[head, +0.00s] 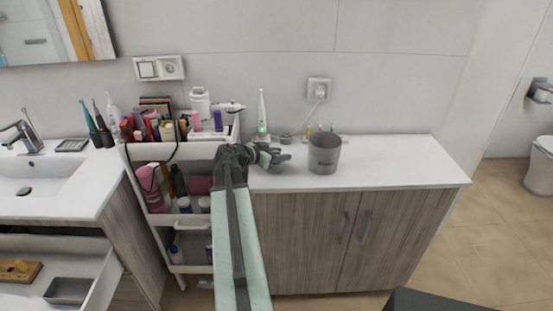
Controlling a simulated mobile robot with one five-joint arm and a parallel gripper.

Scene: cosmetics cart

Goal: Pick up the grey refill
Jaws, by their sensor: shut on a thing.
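My gripper (277,157) is at the end of my arm, low over the left part of the white counter, just right of the cart. It is shut on a small grey thing, which I take to be the grey refill; it blends with the dark jaws, and its outline is mostly hidden. I cannot tell whether it touches the counter. No other grey refill stands out clearly in the head view.
A grey bin (324,160) stands on the counter (400,158) close to the right of my gripper. A white electric toothbrush (262,112) stands behind it. The crowded cosmetics cart (160,220) is at left. The counter's right part is clear.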

